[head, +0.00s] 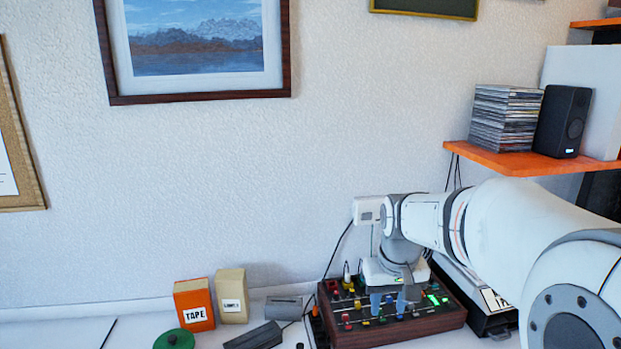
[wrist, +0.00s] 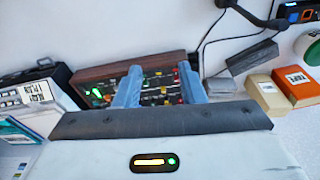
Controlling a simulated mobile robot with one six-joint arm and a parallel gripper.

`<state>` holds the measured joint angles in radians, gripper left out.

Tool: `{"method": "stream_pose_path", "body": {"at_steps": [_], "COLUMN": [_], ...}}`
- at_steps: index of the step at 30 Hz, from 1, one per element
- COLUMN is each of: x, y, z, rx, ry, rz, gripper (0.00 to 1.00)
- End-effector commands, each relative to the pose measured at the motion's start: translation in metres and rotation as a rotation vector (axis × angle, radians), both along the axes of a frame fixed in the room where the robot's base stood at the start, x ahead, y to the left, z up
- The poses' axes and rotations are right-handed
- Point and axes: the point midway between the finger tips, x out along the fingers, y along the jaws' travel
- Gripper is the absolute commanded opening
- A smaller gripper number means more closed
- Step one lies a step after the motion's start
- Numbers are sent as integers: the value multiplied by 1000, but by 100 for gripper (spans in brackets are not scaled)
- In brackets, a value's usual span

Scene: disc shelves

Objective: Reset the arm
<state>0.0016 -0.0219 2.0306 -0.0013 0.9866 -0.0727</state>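My gripper (head: 389,300) hangs at the end of my white arm, above and in front of a wood-sided control panel (head: 340,338) on the white desk. In the wrist view my gripper (wrist: 160,74) shows two blue-grey fingers standing well apart, with nothing between them but a view of the panel (wrist: 108,71). The panel carries red, yellow and white knobs and green lights. The fingers cover part of it, and whether they touch it I cannot tell.
An orange TAPE box (head: 194,306), a cream box (head: 232,297), a green round thing (head: 174,340) and a dark block (head: 254,336) stand left of the panel. An orange shelf (head: 520,160) holds a disc stack (head: 505,118) and a speaker (head: 563,121) above my arm.

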Motion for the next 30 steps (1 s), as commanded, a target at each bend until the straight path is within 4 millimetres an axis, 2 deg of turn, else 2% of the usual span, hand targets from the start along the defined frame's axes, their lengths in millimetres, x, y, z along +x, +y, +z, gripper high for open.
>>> {"method": "stream_pose_path", "body": {"at_steps": [1, 6, 9, 13, 19, 30], "x": [-20, -80, -112, -144, -166, -168], "y": [0, -1, -2, -2, 0, 0], "z": [2, -2, -9, -19, -28, -29], "rx": [1, 4, 6, 10, 11, 11], "ry": [-12, -40, -56, -70, -81, -80], "rz": [-7, -31, -43, -58, -66, -67], "gripper": [36, 36, 36, 36, 36, 36]}}
